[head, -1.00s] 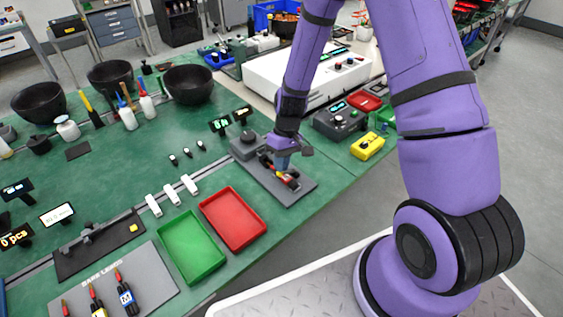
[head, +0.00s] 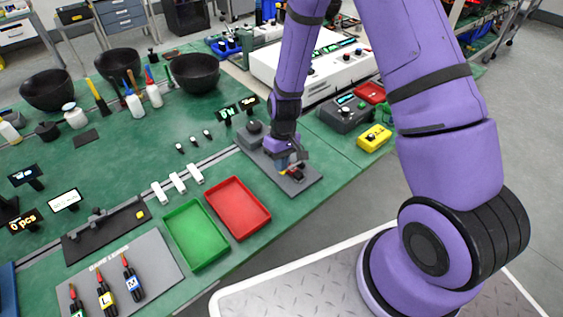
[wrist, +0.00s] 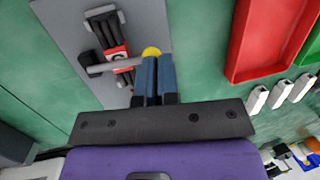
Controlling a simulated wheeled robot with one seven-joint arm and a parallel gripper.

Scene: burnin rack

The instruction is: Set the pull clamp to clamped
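The pull clamp (wrist: 117,57) has a red and black body, a grey bar across it and a round yellow knob at the bar's end. It is fixed on a grey plate (wrist: 70,15). In the head view the clamp (head: 294,174) is partly hidden by my gripper (head: 290,163). In the wrist view my gripper (wrist: 157,58) has its two blue fingers close together, with only a thin dark gap. The fingertips are right at the yellow knob and cover part of it. I cannot tell whether they touch it.
A red tray (head: 263,226) and a green tray (head: 202,261) lie left of the plate. White clips (head: 178,182) stand behind them. A grey block (head: 252,136) is on the plate's far end. A yellow device (head: 375,138) stands to the right. The table edge is near the plate.

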